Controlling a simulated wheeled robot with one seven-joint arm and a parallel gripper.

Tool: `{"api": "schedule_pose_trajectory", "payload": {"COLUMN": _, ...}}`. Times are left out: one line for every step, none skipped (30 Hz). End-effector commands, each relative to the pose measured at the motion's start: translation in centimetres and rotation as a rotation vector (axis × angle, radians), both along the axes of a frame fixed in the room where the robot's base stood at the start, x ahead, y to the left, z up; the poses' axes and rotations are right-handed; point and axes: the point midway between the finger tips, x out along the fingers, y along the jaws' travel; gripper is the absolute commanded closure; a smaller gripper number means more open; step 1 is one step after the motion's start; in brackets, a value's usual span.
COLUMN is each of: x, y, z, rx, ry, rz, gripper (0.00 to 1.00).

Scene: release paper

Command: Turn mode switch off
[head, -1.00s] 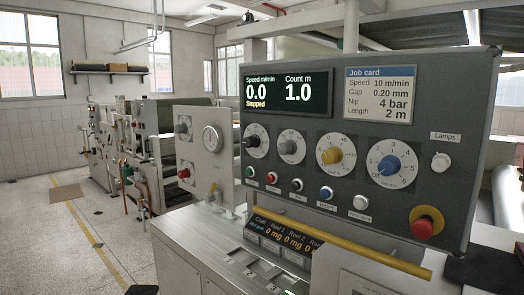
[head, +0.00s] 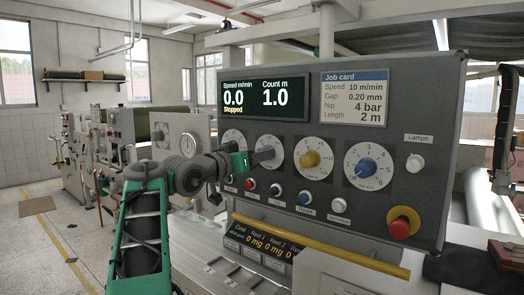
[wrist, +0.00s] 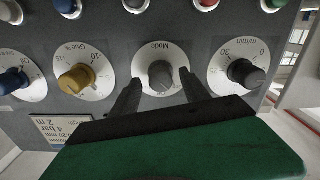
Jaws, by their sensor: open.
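The mode switch (wrist: 161,74) is a grey knob on a round white dial marked "Mode", upside down in the wrist view. In the wrist view my gripper (wrist: 161,88) is open, with one dark finger on each side of the knob. The fingertips overlap the edges of the dial; I cannot tell whether they touch the knob. In the head view my gripper (head: 262,157) reaches the panel from the left, in front of the mode dial (head: 268,138), and hides most of the knob. The setting of the knob is not clear.
A yellow knob (wrist: 76,79) and a black speed knob (wrist: 243,72) flank the mode dial. Coloured push buttons (head: 305,198) line the panel below. A red emergency button (head: 400,228) and a yellow bar (head: 320,247) stick out. The display (head: 262,97) reads "Stopped".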

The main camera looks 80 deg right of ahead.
Motion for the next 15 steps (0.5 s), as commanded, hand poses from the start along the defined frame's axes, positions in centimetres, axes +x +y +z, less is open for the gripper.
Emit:
{"api": "schedule_pose_trajectory", "payload": {"x": -0.4, "y": -0.8, "z": 0.3, "rx": 0.001, "ry": 0.002, "rz": -0.002, "gripper": 0.46}}
{"api": "schedule_pose_trajectory", "payload": {"x": -0.5, "y": -1.2, "z": 0.3, "rx": 0.001, "ry": 0.002, "rz": -0.002, "gripper": 0.46}}
{"api": "schedule_pose_trajectory", "payload": {"x": -0.7, "y": -1.6, "z": 0.2, "rx": 0.002, "ry": 0.002, "rz": -0.001, "gripper": 0.46}}
{"api": "schedule_pose_trajectory", "payload": {"x": -0.8, "y": -1.8, "z": 0.2, "rx": 0.002, "ry": 0.001, "rz": 0.0, "gripper": 0.46}}
{"api": "schedule_pose_trajectory", "payload": {"x": -0.8, "y": -2.0, "z": 0.1, "rx": 0.001, "ry": 0.001, "rz": 0.001, "gripper": 0.46}}
{"api": "schedule_pose_trajectory", "payload": {"x": -0.9, "y": -2.1, "z": 0.1, "rx": 0.0, "ry": 0.0, "rz": 0.001, "gripper": 0.46}}
{"api": "schedule_pose_trajectory", "payload": {"x": -0.9, "y": -2.2, "z": 0.1, "rx": 0.0, "ry": 0.0, "rz": 0.002, "gripper": 0.46}}
{"api": "schedule_pose_trajectory", "payload": {"x": -0.9, "y": -2.2, "z": 0.0, "rx": 0.0, "ry": -0.001, "rz": 0.002, "gripper": 0.46}}
{"api": "schedule_pose_trajectory", "payload": {"x": -0.9, "y": -2.2, "z": 0.0, "rx": 0.0, "ry": -0.001, "rz": 0.003, "gripper": 0.46}}
{"api": "schedule_pose_trajectory", "payload": {"x": -0.9, "y": -2.2, "z": 0.0, "rx": 0.0, "ry": -0.001, "rz": 0.003, "gripper": 0.46}}
{"api": "schedule_pose_trajectory", "payload": {"x": -0.9, "y": -2.2, "z": 0.0, "rx": 0.0, "ry": -0.001, "rz": 0.003, "gripper": 0.46}}
{"api": "schedule_pose_trajectory", "payload": {"x": -0.8, "y": -2.2, "z": 0.0, "rx": 0.0, "ry": -0.001, "rz": 0.003, "gripper": 0.46}}
{"api": "schedule_pose_trajectory", "payload": {"x": -0.8, "y": -2.2, "z": 0.0, "rx": 0.0, "ry": -0.001, "rz": 0.003, "gripper": 0.47}}
{"api": "schedule_pose_trajectory", "payload": {"x": -0.8, "y": -2.2, "z": 0.0, "rx": 0.0, "ry": -0.001, "rz": 0.003, "gripper": 0.49}}
{"api": "schedule_pose_trajectory", "payload": {"x": -0.8, "y": -2.2, "z": 0.0, "rx": 0.0, "ry": -0.001, "rz": 0.003, "gripper": 0.53}}
